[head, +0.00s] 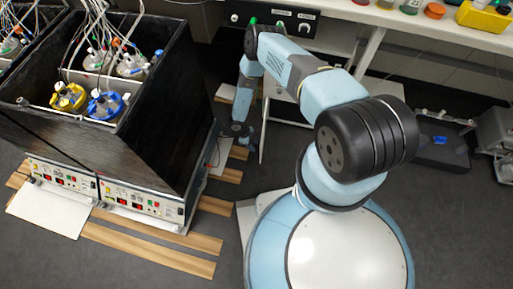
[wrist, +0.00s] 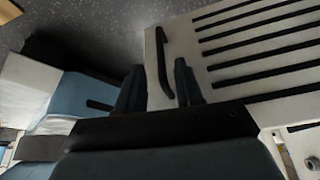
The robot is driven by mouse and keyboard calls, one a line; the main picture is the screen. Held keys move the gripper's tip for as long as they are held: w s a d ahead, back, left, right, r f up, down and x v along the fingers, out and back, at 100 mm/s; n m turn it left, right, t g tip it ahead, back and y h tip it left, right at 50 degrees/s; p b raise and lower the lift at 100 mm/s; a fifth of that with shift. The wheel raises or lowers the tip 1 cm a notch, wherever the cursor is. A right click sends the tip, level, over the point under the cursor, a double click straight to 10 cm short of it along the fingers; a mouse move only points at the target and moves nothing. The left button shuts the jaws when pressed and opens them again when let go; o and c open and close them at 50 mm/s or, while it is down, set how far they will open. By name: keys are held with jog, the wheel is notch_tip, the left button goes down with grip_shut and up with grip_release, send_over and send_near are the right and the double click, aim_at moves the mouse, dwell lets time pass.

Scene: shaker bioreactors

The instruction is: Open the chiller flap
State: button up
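In the wrist view a pale panel with several long black slots (wrist: 235,73) fills the upper right; it looks like the chiller flap. A dark bar handle (wrist: 161,58) is on its left part. My gripper (wrist: 158,85) is open, one finger on each side of the handle's lower end in the picture. I cannot tell whether the fingers touch the handle or how deep they reach. The flap looks closed, but its edges are partly out of view. In the head view my gripper (head: 237,131) is low beside the black bioreactor box, and the slotted front is not visible.
A black box (head: 165,110) with bottles and tubing stands left, above control units (head: 140,200). Wooden slats (head: 150,250) lie on the floor. A white bench (head: 440,35) runs along the back right. A dark tray (head: 440,145) is on the floor at right.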

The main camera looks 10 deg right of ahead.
jog(key=v, duration=1)
jog(key=shift+a+r, duration=0.25)
jog(key=shift+r, duration=0.05)
